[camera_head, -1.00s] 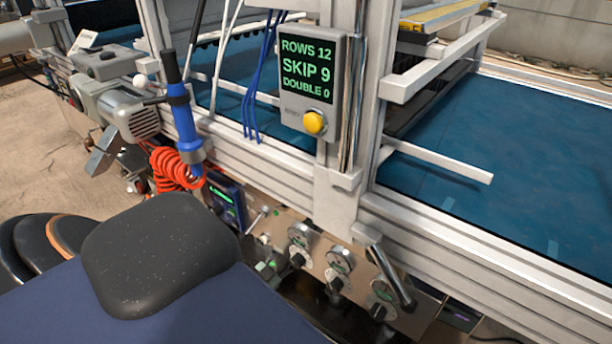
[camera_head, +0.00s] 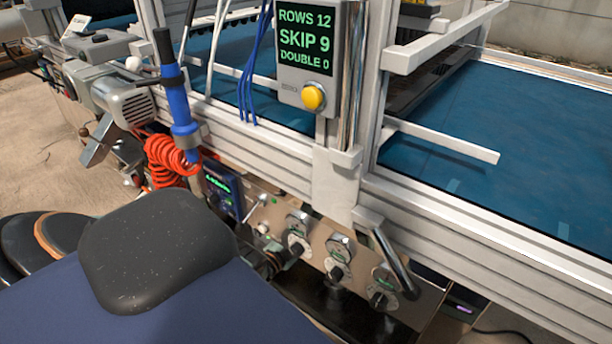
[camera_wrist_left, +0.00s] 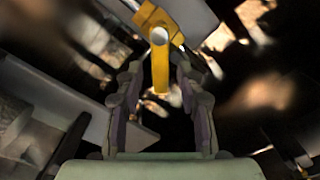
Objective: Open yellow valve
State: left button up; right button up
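The yellow valve handle (camera_wrist_left: 160,68) shows in the left wrist view as a short yellow bar. It hangs down from a yellow bracket with a round pale pivot at its top. My left gripper (camera_wrist_left: 157,72) is open, with one finger on each side of the bar's lower part. A gap shows on both sides, and I cannot tell whether either finger touches it. The valve is not visible in the head view, and I cannot make out my left gripper there. My right gripper is in neither view.
In the head view, a display box (camera_head: 305,55) with a round yellow button (camera_head: 313,96) is on the upright post. Below the rail is a panel of dials and knobs (camera_head: 338,255). A blue tool (camera_head: 180,105) and coiled orange hose (camera_head: 170,160) hang left.

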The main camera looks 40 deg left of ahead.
pick_arm(q)
jog(key=shift+w, duration=0.35)
jog(key=shift+c, duration=0.5)
grip_shut()
